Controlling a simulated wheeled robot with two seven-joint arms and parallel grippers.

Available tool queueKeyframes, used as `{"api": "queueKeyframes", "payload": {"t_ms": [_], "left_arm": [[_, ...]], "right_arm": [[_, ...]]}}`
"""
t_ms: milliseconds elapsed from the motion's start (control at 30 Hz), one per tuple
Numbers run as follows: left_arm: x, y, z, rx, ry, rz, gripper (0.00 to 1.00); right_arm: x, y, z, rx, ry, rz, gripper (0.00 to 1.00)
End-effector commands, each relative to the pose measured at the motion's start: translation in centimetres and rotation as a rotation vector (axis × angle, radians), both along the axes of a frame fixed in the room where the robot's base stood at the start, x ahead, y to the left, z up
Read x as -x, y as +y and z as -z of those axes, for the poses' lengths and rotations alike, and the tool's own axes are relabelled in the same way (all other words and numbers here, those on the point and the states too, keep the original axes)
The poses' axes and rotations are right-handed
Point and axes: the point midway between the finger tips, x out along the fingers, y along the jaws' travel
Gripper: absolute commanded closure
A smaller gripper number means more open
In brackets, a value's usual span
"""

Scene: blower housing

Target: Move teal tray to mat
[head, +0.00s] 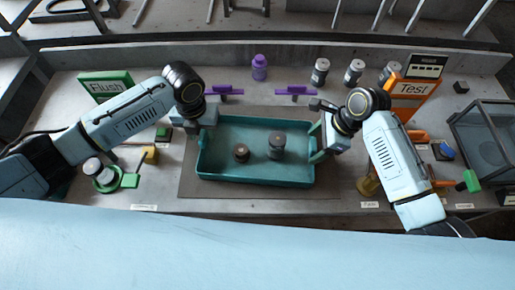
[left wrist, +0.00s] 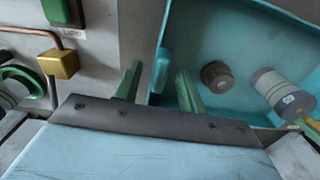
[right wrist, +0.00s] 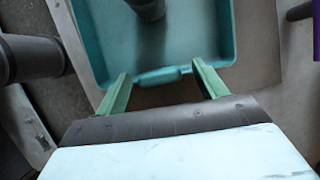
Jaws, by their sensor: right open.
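The teal tray (head: 222,171) lies over the grey-brown mat (head: 190,188) in the middle of the bench; I cannot tell whether its whole base touches it. It holds a small dark knob-like part (head: 241,153) and a taller grey cylinder (head: 277,146). My left gripper (head: 204,124) is at the tray's left end. In the left wrist view its fingers (left wrist: 157,82) are apart, astride the left handle (left wrist: 161,70), with gaps showing. My right gripper (head: 318,141) is at the right end, its fingers (right wrist: 164,82) open on both sides of the right handle (right wrist: 163,77).
Behind the tray stand a purple bottle (head: 260,67), purple brackets (head: 294,92) and several grey canisters (head: 320,72). A green sign (head: 105,86) is at left, an orange sign (head: 411,91) at right. A glass box (head: 487,138) stands far right. Green fittings (head: 104,173) are at front left.

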Motion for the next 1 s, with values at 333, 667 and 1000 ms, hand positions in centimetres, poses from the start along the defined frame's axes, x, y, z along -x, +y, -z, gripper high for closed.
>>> {"api": "queueKeyframes", "payload": {"t_ms": [333,667,1000], "left_arm": [[-0.02,0.03,1.17,-0.001,-0.001,0.000,0.60],[-0.01,0.02,1.14,-0.001,-0.001,0.000,0.86],[-0.02,0.04,1.12,-0.001,-0.001,0.000,1.00]], "right_arm": [[0.03,0.45,1.11,0.001,0.000,-0.001,0.29],[0.03,0.44,1.08,0.001,0.000,-0.001,0.55],[0.02,0.42,1.06,0.001,0.000,-0.001,0.86]]}}
